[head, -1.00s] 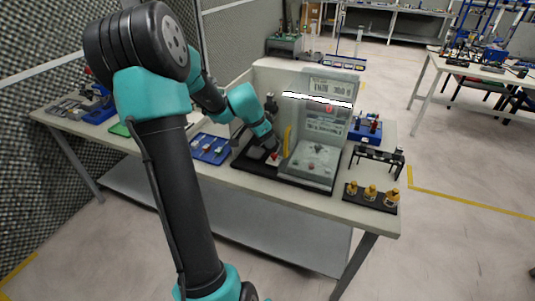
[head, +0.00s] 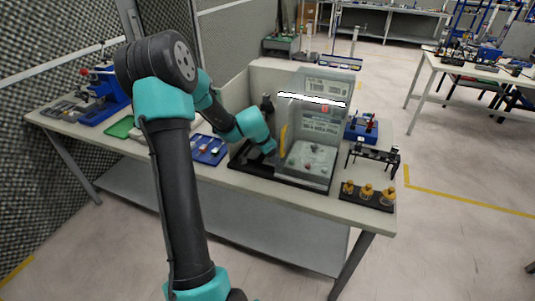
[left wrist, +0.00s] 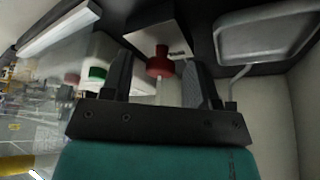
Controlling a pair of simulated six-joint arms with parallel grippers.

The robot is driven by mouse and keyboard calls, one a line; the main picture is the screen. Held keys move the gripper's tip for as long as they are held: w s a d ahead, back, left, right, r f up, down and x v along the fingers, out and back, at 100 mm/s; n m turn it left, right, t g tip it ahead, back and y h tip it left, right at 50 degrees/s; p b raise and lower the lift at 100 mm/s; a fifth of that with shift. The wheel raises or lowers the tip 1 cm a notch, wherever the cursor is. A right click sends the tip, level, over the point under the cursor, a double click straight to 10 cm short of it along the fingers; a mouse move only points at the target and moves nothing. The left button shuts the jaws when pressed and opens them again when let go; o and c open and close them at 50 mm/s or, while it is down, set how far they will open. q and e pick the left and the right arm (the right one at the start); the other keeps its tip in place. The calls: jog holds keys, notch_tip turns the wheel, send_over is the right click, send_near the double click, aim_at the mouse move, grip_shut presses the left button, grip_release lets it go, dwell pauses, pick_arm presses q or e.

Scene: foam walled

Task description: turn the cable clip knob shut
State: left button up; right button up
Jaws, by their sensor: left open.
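In the left wrist view a red knob (left wrist: 160,63) stands out from a pale block (left wrist: 153,36), with a thin light stem or cable below it. I take it to be the cable clip knob. My left gripper (left wrist: 158,78) is open, one dark finger on each side of the knob, with gaps showing on both sides. In the head view my left gripper (head: 268,150) is low at the dark base beside the grey machine, and the arm hides the knob there. My right gripper is in neither view.
The grey machine (head: 311,130) with a yellow handle (head: 283,139) stands close on the gripper's right. A pale wall (head: 262,80) rises behind. A blue tray (head: 209,149) lies to the left, and a black rack with brass pieces (head: 368,195) sits front right.

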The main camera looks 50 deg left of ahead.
pick_arm(q)
jog(key=c, duration=0.9)
jog(key=shift+m+h, duration=0.6)
jog(key=shift+m, duration=0.9)
jog(key=o, duration=0.9)
